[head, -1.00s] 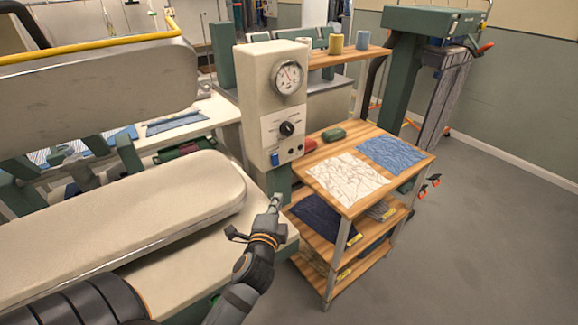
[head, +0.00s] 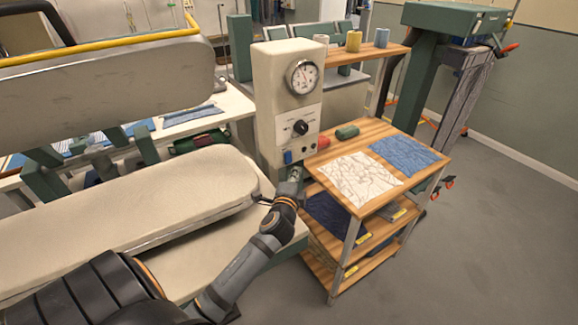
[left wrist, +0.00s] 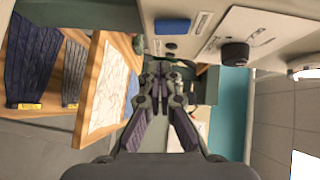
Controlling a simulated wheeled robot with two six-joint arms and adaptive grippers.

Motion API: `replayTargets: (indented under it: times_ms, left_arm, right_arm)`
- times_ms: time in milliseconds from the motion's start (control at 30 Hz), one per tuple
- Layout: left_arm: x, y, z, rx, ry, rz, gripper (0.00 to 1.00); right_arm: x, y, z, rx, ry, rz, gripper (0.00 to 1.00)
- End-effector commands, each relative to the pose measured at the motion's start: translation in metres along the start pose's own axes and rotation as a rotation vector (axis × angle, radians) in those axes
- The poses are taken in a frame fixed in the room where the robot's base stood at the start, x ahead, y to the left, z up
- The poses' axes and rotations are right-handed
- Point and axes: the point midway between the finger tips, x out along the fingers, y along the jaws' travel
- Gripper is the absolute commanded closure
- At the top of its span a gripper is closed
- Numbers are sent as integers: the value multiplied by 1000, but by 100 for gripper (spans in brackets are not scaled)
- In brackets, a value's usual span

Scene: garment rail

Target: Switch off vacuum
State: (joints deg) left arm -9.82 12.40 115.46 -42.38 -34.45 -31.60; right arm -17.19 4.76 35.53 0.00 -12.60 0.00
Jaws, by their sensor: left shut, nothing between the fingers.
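The cream control box (head: 261,100) stands at the end of the pressing table, with a round dial gauge (head: 303,76) and a black rotary knob (head: 301,128). A blue switch (head: 288,157) sits at its lower left; it also shows in the left wrist view (left wrist: 172,26). Which control is the vacuum's, I cannot read. My left gripper (head: 295,174) is just below the box's lower edge, near the blue switch. In the left wrist view the left gripper's fingertips (left wrist: 162,68) are together and empty. My right gripper is not in view.
A wooden trolley (head: 350,203) stands right of the box, with a white cloth (head: 358,177) and a blue cloth (head: 408,152) on top. The padded pressing board (head: 130,205) lies left of my arm.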

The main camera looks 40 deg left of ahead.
Motion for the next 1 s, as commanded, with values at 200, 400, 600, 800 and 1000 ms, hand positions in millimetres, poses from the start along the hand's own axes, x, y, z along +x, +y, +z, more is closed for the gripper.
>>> replayTargets:
  times_ms: [200,400,600,800,1000]
  left_arm:
    - [23,-2,22,5,1,-1,100]
    - [29,0,28,1,1,0,100]
    - [29,0,28,0,1,0,100]
    - [32,8,31,25,1,-24,100]
    - [33,2,32,45,1,-44,100]
  right_arm:
    - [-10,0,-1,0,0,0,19]
    - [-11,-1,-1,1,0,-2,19]
    - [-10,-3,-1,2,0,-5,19]
    - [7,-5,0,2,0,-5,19]
    - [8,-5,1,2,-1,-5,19]
